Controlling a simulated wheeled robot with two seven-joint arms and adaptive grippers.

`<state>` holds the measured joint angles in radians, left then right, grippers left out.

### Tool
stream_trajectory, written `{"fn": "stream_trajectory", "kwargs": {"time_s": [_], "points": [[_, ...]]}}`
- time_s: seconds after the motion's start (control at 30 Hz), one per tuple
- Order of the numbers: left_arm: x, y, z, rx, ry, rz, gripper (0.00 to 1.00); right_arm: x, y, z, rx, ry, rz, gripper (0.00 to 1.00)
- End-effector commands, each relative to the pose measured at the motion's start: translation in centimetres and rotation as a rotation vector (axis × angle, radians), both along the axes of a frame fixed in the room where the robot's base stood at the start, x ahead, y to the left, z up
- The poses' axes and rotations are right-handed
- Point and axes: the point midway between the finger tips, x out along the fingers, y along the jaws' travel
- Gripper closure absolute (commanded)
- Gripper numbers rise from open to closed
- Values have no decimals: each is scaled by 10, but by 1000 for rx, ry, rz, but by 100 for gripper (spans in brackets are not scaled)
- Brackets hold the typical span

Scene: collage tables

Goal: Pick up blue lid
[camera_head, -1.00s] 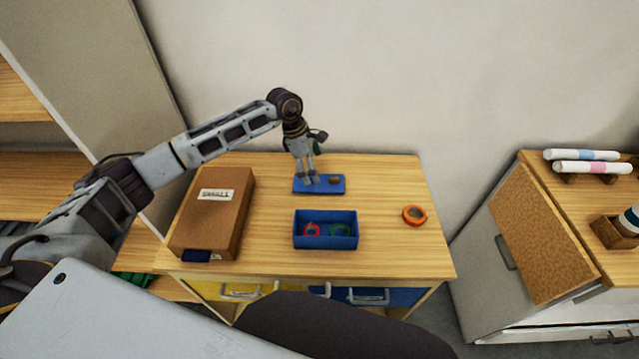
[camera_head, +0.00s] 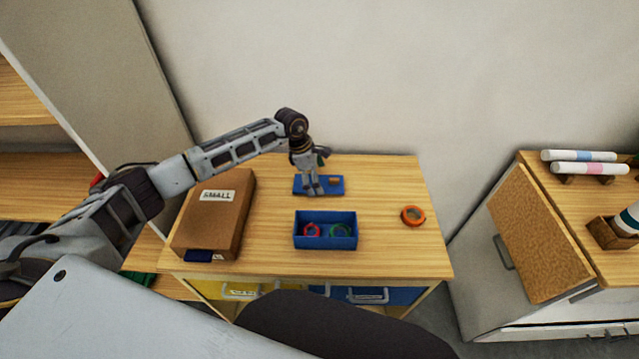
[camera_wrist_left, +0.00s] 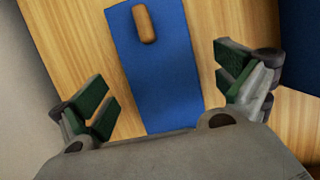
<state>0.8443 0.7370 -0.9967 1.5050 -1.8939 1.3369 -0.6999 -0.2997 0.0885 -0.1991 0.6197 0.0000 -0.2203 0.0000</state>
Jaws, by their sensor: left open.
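The blue lid (camera_head: 330,187) lies flat on the wooden table behind the blue box. In the left wrist view the lid (camera_wrist_left: 160,75) is a long blue rectangle with a brown wooden handle (camera_wrist_left: 145,24) toward its far end. My left gripper (camera_head: 312,190) points down over the left part of the lid, to the left of the handle. In the wrist view its green-padded fingers (camera_wrist_left: 165,98) are spread on either side of the lid's width, empty. Whether they touch the table cannot be told. My right gripper is not in view.
The open blue box (camera_head: 326,243) holds a red ring and a green ring. An orange tape roll (camera_head: 413,216) lies to the right. A brown box labelled SMALL (camera_head: 213,220) stands at the left. The table between lid and tape roll is clear.

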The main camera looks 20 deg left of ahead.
Motion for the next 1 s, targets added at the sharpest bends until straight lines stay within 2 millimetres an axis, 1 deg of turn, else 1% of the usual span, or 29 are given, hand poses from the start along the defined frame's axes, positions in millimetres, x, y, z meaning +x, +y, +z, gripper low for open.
{"fn": "stream_trajectory", "kwargs": {"time_s": [0.03,0.17,0.4,0.6,0.67,0.9,0.97,1.0], "points": [[0,-1,-4,-1,2,0,1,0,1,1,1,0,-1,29],[1,-2,-10,0,-1,1,1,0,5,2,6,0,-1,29],[1,-2,-10,1,0,1,1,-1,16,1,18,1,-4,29],[1,-2,-10,1,0,1,1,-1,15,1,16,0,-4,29],[1,-2,-10,1,0,1,7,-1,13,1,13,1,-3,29],[1,-2,-10,1,-1,0,38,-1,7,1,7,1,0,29],[1,-2,-10,1,0,1,46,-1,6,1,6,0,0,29],[1,-2,-10,1,0,1,48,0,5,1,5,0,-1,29]]}}
